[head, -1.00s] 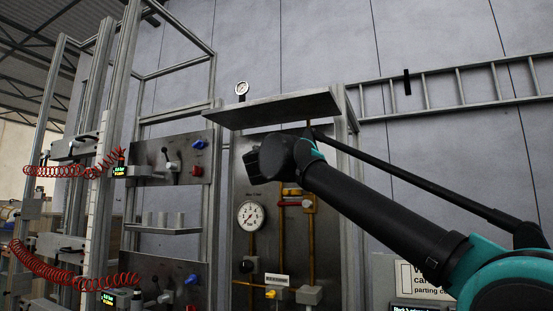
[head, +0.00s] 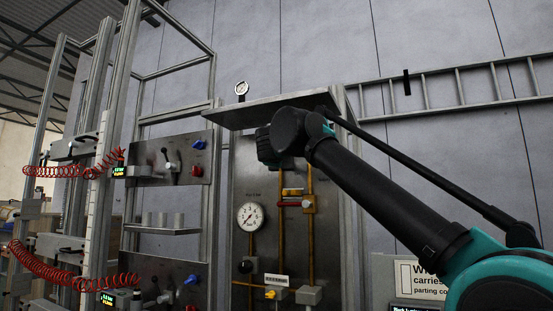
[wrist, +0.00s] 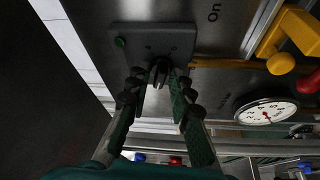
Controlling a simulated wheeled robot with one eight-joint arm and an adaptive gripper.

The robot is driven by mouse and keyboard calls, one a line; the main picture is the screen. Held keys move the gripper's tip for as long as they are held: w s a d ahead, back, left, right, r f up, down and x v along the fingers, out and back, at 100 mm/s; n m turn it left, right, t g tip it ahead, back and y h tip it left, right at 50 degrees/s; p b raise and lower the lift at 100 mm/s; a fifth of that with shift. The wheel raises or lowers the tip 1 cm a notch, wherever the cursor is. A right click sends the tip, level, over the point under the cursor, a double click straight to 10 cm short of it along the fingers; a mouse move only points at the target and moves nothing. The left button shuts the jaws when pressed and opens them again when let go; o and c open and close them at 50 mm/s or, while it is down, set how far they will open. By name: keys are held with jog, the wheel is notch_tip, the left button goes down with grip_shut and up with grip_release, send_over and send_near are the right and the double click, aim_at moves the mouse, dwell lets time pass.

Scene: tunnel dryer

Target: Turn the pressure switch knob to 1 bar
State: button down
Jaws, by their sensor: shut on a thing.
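The pressure switch knob (wrist: 159,72) is a small dark knob on a grey box (wrist: 180,40) with a green round part. My gripper (wrist: 158,80) has its two fingers on either side of the knob and is shut on it in the wrist view. The knob's scale marks are too small and dark to read. In the head view the wrist end of my arm (head: 290,132) is in front of the upper panel, under the metal shelf, and it hides the knob and box.
A white dial gauge (head: 250,216) sits on the metal panel, and also shows in the wrist view (wrist: 267,111). The sloping shelf (head: 275,110) is close above my wrist. Yellow valve parts (wrist: 292,35) and brown pipes (head: 311,235) lie nearby. Red coiled hoses (head: 70,281) hang at left.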

jog(key=shift+r+n+g+h, duration=0.1)
jog(key=shift+n+g, duration=0.45)
jog(key=shift+n, duration=0.7)
jog(key=shift+f+n+g+h, duration=0.1)
jog(key=shift+n+g, duration=0.4)
jog(key=shift+n, duration=0.7)
jog(key=shift+r+n+g+h, duration=0.1)
jog(key=shift+n+g, duration=0.45)
jog(key=shift+n, duration=0.7)
jog(key=c, duration=1.6)
grip_release()
jog(key=shift+a, duration=0.1)
jog(key=s+r, duration=0.2)
jog(key=s, duration=0.9)
jog(key=shift+s+r, duration=0.2)
jog(key=shift+s, duration=0.15)
